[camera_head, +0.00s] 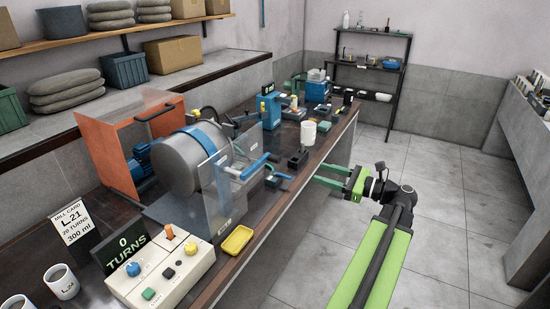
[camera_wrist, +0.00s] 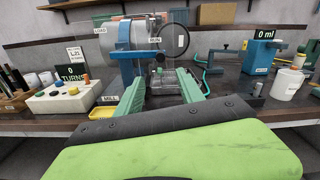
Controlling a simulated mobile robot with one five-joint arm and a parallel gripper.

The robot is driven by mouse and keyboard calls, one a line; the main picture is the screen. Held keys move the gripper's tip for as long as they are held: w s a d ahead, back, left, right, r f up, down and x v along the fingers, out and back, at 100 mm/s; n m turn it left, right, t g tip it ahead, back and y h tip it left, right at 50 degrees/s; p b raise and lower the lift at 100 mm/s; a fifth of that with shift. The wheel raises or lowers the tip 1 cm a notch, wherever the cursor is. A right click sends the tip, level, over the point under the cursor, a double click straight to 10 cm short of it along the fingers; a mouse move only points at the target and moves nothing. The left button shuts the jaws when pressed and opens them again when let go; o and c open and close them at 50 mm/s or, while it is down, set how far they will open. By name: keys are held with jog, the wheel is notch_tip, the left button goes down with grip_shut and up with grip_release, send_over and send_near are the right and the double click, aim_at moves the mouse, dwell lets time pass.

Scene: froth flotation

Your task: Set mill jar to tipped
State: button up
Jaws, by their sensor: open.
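The mill jar (camera_head: 178,162) is a large grey drum lying on its side, with a blue band around it, inside an orange-backed guard with clear panels. It also shows in the wrist view (camera_wrist: 122,36), behind a blue upright (camera_wrist: 126,66). A blue handle (camera_head: 255,166) sticks out at the jar's front right. My gripper (camera_head: 323,175) is open and empty, its green fingers to the right of the jar at the bench's front edge. In the wrist view my gripper (camera_wrist: 160,92) points toward the jar, clear of it.
A control box (camera_head: 160,275) with coloured buttons and a display reading 0 TURNS (camera_head: 126,252) stands front left. A yellow tray (camera_head: 237,240) lies by the bench edge. The floor (camera_head: 440,225) at right is free.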

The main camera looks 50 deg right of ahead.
aim_at(278, 160)
jog(key=x, duration=1.7)
jog(key=shift+c, duration=0.2)
grip_shut()
jog(key=shift+d, duration=0.1)
dwell(0.4)
